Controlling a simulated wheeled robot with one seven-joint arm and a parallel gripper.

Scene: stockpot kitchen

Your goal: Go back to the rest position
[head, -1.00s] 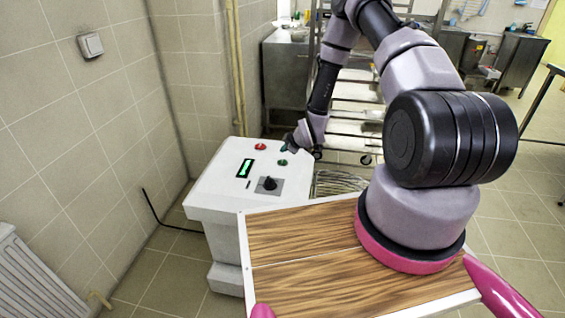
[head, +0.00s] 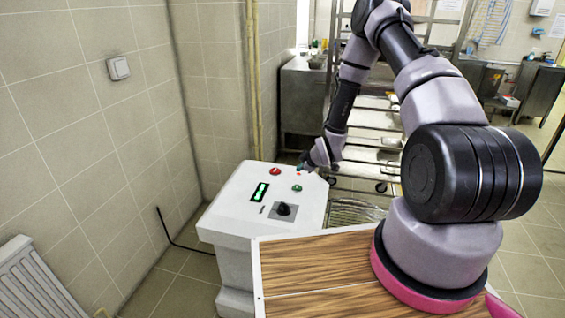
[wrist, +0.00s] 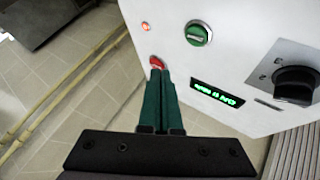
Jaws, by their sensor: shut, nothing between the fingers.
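My gripper (head: 301,168) is over the far right edge of the white control box in the head view, small and partly hidden by its own wrist. In the wrist view its two green fingers (wrist: 160,74) lie together, shut, with nothing between them. Their tips overlap the red button (wrist: 156,62) in that picture; I cannot tell whether they touch it. The white control box (head: 231,213) also carries a green button (head: 297,188), a lit display (head: 259,192) and a black knob (head: 284,209).
A tiled wall with a light switch (head: 119,68) and a radiator (head: 35,285) is on the left. A metal rack (head: 375,131) stands behind my arm, with a steel cabinet (head: 303,95) beside it. Yellow pipes (head: 252,90) run up the wall.

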